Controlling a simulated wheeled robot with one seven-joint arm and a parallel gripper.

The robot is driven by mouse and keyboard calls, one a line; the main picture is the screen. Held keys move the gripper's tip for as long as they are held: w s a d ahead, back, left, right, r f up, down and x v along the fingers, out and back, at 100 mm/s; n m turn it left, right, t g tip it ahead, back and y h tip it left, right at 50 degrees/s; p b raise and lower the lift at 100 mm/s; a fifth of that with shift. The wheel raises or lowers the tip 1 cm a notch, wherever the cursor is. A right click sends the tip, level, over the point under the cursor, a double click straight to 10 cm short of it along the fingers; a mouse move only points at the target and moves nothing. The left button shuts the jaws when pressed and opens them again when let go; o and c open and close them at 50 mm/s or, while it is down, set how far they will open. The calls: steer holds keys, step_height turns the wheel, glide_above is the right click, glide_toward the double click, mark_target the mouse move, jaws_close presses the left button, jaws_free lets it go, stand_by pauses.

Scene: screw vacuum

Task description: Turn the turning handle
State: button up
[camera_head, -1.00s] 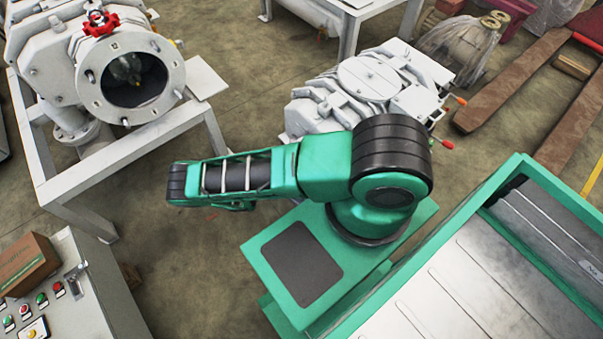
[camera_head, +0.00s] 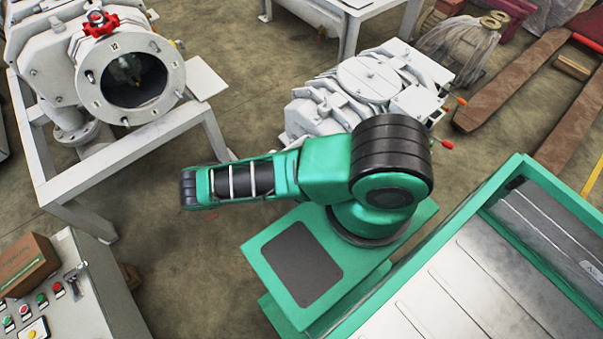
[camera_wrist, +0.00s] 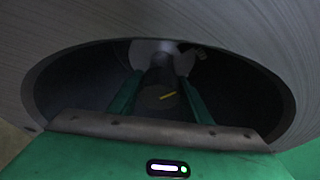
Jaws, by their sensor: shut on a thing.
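The wrist view looks into a round opening with a broad grey rim (camera_wrist: 160,22). Deep inside, a dark cylindrical part (camera_wrist: 158,95), likely the turning handle, stands in front of a pale round disc (camera_wrist: 142,48). A short yellow mark shows on the dark part. My gripper (camera_wrist: 159,82) reaches into the opening with one green finger on each side of this part, shut on it. The fingertips are dim, so the exact contact is hard to see. In the head view my gripper is hidden and only my green arm shows.
A white pump (camera_head: 362,85) stands behind my arm. A control panel (camera_head: 70,295) with a brown box (camera_head: 22,262) is at lower left.

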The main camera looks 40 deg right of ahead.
steer(key=shift+w+a, duration=0.25)
steer(key=shift+w, duration=0.05)
steer(key=o, duration=0.8)
steer(key=shift+o, duration=1.4)
steer(key=shift+s+d, duration=0.1)
steer(key=v, duration=1)
steer(key=shift+a, duration=0.4)
